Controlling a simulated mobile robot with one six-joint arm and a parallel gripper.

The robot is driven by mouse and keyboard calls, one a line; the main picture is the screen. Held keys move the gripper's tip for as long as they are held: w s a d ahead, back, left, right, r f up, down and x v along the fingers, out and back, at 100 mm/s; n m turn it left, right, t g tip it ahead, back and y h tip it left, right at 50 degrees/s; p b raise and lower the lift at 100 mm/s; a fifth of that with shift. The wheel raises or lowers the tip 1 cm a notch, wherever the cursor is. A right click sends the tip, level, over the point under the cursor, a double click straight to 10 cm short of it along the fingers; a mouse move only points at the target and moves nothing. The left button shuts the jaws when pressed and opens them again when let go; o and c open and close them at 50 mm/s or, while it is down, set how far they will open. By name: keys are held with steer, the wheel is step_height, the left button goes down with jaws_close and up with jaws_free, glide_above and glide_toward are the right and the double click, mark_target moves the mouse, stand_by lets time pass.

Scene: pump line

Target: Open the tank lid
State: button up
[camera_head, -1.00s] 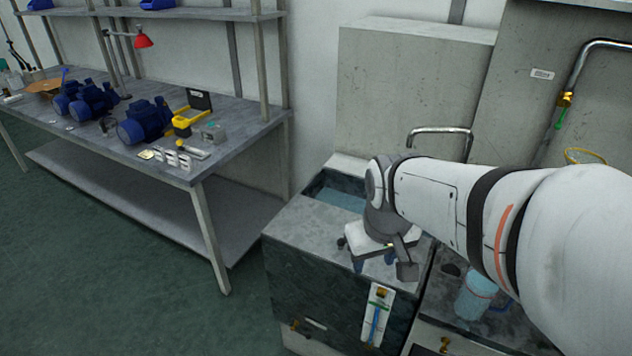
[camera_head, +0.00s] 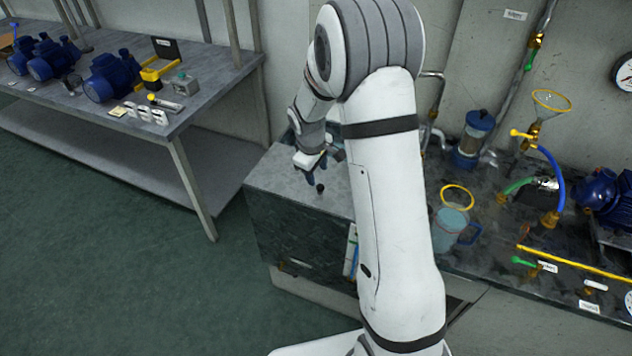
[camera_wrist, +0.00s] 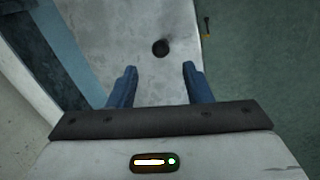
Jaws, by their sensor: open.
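The tank (camera_head: 292,240) is a dark box with a flat grey lid (camera_head: 275,185) on top, left of my arm. A small black knob (camera_head: 320,188) stands on the lid; it also shows in the wrist view (camera_wrist: 160,47). My gripper (camera_head: 311,174) is above the lid, close to the knob. In the wrist view my gripper (camera_wrist: 160,68) has its two blue fingers apart, with nothing between them. The knob lies just beyond the fingertips, roughly centred. A bluish strip (camera_wrist: 88,40), seemingly water, shows beside the lid. My arm hides part of the tank.
A workbench (camera_head: 215,75) with blue motors (camera_head: 112,76) stands at left. Right of the tank, a counter holds a clear jug (camera_head: 449,228), a yellow ring (camera_head: 457,196), hoses and a blue pump (camera_head: 603,195). Green floor (camera_head: 130,270) is open at front left.

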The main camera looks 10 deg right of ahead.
mark_target(320, 185)
steer(key=f, duration=0.4)
steer(key=w+d+f, duration=0.1)
steer(key=f, duration=0.1)
steer(key=shift+f+p, duration=0.25)
steer(key=shift+p, duration=0.1)
steer(key=shift+s, duration=0.1)
steer(key=shift+c, duration=0.5)
